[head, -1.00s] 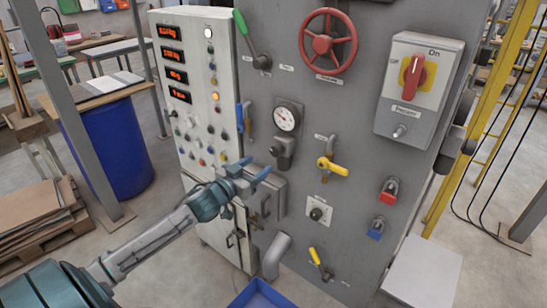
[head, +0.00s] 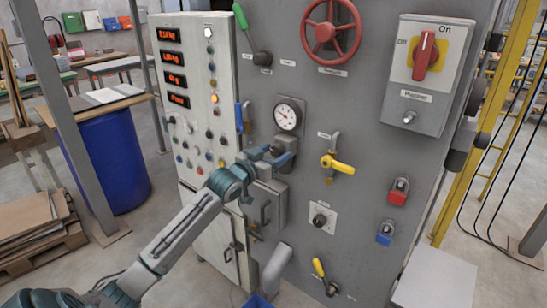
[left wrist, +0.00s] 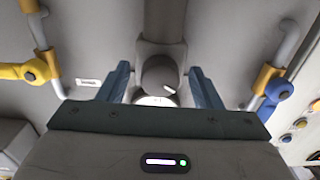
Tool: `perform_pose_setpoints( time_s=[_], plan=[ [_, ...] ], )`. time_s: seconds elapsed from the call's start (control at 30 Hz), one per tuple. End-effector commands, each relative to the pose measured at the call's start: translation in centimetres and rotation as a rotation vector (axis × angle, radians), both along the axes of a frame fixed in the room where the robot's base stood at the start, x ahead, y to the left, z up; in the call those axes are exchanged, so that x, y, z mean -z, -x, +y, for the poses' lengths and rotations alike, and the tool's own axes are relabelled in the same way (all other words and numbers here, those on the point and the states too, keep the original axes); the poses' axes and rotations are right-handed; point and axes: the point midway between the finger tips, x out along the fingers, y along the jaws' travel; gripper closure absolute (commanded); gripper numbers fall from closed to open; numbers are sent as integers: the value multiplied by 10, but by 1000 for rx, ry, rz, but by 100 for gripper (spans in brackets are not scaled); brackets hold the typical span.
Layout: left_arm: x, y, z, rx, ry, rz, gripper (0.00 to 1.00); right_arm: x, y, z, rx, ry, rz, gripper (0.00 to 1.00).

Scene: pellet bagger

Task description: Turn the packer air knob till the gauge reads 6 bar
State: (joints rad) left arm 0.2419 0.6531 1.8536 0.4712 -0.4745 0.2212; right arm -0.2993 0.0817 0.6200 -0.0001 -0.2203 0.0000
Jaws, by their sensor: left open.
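The round pressure gauge (head: 287,116) has a white face on the grey panel; its numbers are too small to read. The dark grey air knob (head: 286,146) sits just below it, partly hidden by my gripper in the head view. My left gripper (head: 275,157) is open in front of the knob. In the left wrist view the knob (left wrist: 159,74), with a white mark, shows between the two blue fingers (left wrist: 159,68), with a gap on each side. Part of the gauge face (left wrist: 153,101) shows behind the gripper body. My right gripper is not in view.
A yellow-handled valve (head: 337,164) is right of the knob and a blue lever (head: 239,117) left of it. Below are a grey box (head: 267,207) and a small black dial (head: 320,219). Red (head: 398,193) and blue (head: 384,235) padlocks hang further right.

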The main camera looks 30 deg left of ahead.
Motion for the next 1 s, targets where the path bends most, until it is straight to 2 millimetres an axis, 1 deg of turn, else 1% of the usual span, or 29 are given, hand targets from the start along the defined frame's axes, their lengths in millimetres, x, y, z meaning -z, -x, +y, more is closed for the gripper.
perform_pose_setpoints(
  time_s=[0.17,0.2,0.27,0.4,0.43,0.77,1.0],
  plan=[
    [0,0,0,0,0,0,41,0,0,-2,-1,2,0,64],
    [0,0,0,0,0,0,43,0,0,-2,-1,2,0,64],
    [0,0,0,0,0,0,55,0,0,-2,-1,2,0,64],
    [0,0,0,0,0,0,82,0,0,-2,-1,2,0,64],
    [0,0,0,0,0,0,85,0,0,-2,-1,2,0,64],
    [0,0,0,0,-42,-4,85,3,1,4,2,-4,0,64],
    [1,0,1,0,-184,-16,85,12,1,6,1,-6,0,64]
  ],
)
